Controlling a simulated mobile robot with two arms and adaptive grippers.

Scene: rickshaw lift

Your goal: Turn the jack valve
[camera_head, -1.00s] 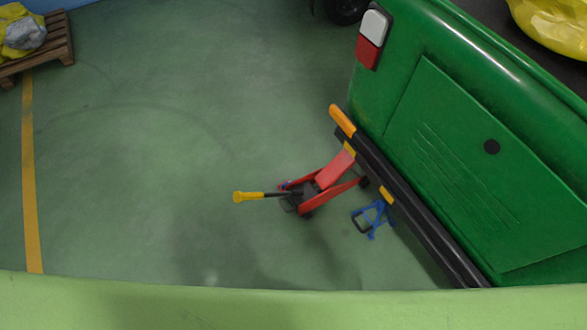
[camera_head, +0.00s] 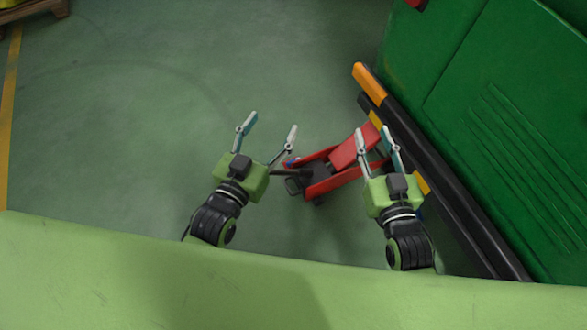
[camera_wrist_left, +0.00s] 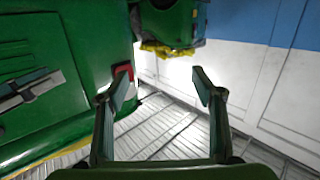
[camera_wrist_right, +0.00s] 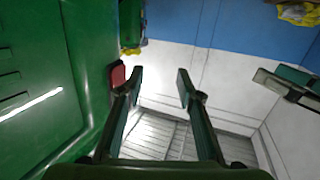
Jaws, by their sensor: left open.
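The red floor jack (camera_head: 318,182) lies on the green floor beside the rickshaw's bumper, with its lifting arm toward the bumper. The jack valve is hard to make out; a small blue and red spot (camera_head: 292,163) shows at the jack's left end. The dark jack handle (camera_head: 290,171) runs left and goes behind my left gripper. My left gripper (camera_head: 273,122) is open and empty, left of the jack in the head view. My right gripper (camera_head: 373,130) is open and empty, in front of the jack's right end and the bumper.
The green rickshaw (camera_head: 500,110) fills the right, with a black bumper (camera_head: 440,180) tipped in orange. A bit of blue (camera_head: 418,213) shows beside my right arm. The floor (camera_head: 180,100) at left is clear up to a yellow line (camera_head: 10,90).

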